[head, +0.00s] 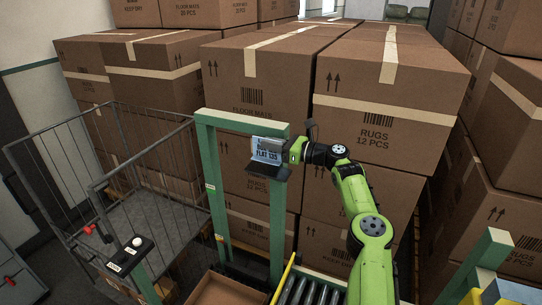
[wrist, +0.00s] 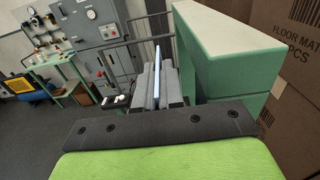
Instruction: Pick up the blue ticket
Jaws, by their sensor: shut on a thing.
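The blue ticket (head: 266,147) is a pale blue card with dark print, "FLAT 135" readable on it. It stands upright in front of the top of the green gantry frame (head: 243,117), just above a dark ledge (head: 267,173). I cannot tell if it touches the ledge. My gripper (head: 288,150) comes in from the right and is shut on the ticket. In the wrist view the ticket (wrist: 156,72) shows edge-on as a thin blue strip between the grey fingers, left of the green frame (wrist: 215,70).
Stacked brown cartons (head: 390,120) stand close behind the frame. A grey wire cage cart (head: 150,170) is at the left. A roller conveyor (head: 305,291) and an open carton (head: 228,290) lie below. The wrist view shows a gauge panel (wrist: 105,45) and a green bench (wrist: 50,68).

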